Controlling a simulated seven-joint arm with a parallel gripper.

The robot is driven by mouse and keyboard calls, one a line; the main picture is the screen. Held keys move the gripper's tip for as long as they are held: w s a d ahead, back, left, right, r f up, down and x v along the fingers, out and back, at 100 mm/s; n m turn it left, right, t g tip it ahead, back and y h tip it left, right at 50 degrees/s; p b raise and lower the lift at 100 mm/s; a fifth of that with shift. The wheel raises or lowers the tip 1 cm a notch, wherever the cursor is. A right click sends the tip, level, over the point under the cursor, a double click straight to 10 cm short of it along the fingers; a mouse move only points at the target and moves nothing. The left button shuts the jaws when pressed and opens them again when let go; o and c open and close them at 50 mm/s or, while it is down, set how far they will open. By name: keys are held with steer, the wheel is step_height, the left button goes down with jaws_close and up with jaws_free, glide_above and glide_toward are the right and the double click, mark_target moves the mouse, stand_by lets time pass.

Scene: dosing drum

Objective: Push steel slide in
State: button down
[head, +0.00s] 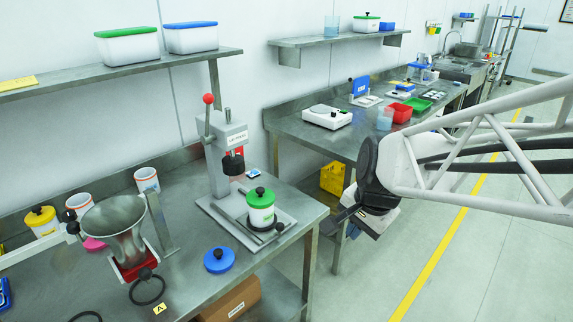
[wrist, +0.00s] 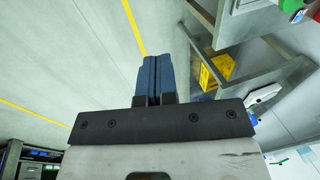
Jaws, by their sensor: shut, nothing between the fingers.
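My gripper (head: 334,222) hangs over the floor, off the front right corner of the near bench. In the wrist view its two blue fingers (wrist: 154,60) lie together, shut and empty. A steel slide with a black knob (head: 279,227) appears to sit at the press base (head: 224,230). A white jar with a green lid (head: 261,212) stands there, under the press head and towards the front. My gripper is right of the knob and apart from it. How far out the slide stands, I cannot tell.
A lever press (head: 229,150) with a red knob stands on the near bench (head: 195,288). A steel funnel (head: 117,222) on a red base stands at left, a blue lid (head: 219,260) between. A second bench (head: 300,135) stands behind. The aisle floor (head: 450,245) is clear.

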steer(key=w+a+f+m, duration=0.3)
steer(key=w+f+m, duration=0.4)
steer(key=w+m, duration=0.2)
steer(key=w+a+f+m+y, duration=0.1)
steer(key=w+a+f+m, duration=0.3)
steer(key=w+f+m, duration=0.4)
steer(key=w, duration=0.4)
steer(key=shift+w+a+m+y, duration=0.2)
steer(key=shift+w+m+y, duration=0.1)
steer(key=shift+w+m, duration=0.1)
steer(key=shift+f, duration=0.2)
steer(key=x, duration=0.6)
steer(key=w+a+x, duration=0.1)
steer(key=x, duration=0.3)
steer(key=shift+r, duration=0.2)
steer(key=shift+w+a, duration=0.85)
steer(key=shift+w, duration=0.1)
